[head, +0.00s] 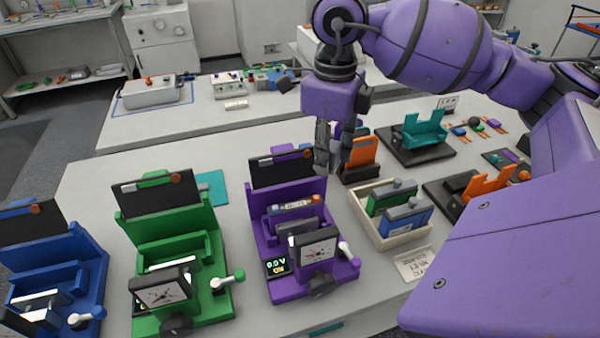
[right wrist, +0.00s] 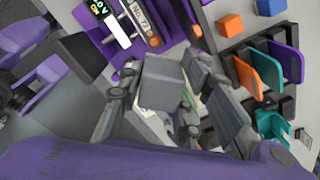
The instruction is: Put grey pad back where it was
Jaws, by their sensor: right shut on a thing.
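My right gripper (head: 334,160) hangs above the back right of the purple cycler (head: 262,235), with its fingers pointing down. In the right wrist view its fingers (right wrist: 185,120) are closed around a grey block (right wrist: 162,82), which looks like the grey pad. In the head view the pad cannot be told apart from the grey fingers. The purple cycler holds a cell (head: 296,205) and its display (head: 277,266) is lit. My left gripper is not in view.
Green (head: 175,250) and blue (head: 50,265) cyclers stand to the left. A cream tray (head: 402,242) with green and blue blocks is right of the purple cycler. A teal mat (head: 211,187) lies behind the green cycler.

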